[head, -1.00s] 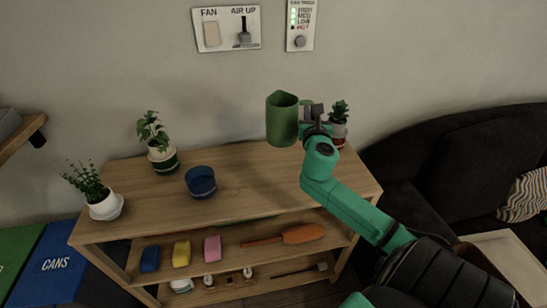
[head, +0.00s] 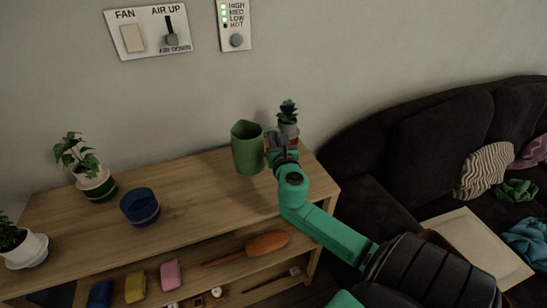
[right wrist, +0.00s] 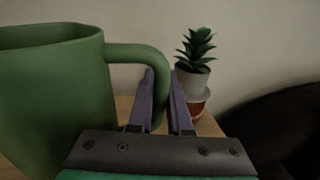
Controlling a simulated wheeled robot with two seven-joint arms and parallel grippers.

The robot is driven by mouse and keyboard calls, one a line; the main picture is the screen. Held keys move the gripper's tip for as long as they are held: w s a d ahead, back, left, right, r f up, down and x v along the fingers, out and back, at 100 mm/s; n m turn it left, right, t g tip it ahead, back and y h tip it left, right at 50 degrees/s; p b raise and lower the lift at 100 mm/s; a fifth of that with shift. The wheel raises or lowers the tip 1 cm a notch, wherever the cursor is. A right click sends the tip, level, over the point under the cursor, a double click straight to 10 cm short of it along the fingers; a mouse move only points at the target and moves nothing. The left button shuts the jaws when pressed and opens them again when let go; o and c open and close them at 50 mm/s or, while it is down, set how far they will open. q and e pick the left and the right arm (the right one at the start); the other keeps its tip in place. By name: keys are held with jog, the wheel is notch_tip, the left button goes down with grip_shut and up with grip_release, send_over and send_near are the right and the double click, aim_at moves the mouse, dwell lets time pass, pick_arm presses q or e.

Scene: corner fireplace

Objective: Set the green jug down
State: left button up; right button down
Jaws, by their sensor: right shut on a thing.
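The green jug (head: 248,150) is upright over the back right part of the wooden shelf unit's top (head: 205,195). My right gripper (head: 277,146) is at the jug's right side. In the right wrist view, the gripper (right wrist: 160,98) has its two fingers around the jug's handle (right wrist: 135,52), shut on it. The jug's body (right wrist: 50,100) fills the left of that view. Its base is cut off there, and I cannot tell whether it touches the top. My left gripper is not in view.
A succulent pot (head: 288,128) stands close behind and right of the jug; it also shows in the right wrist view (right wrist: 194,82). A blue bowl (head: 140,206) and a potted plant (head: 95,180) stand further left. Bare top lies between bowl and jug. A dark sofa (head: 400,150) is right.

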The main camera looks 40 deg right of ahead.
notch_tip(320, 180, down, 6)
jog(key=shift+r+b, duration=0.1)
jog(key=shift+b, duration=0.95)
jog(key=c, duration=0.8)
grip_release()
jog(key=shift+c, duration=0.2)
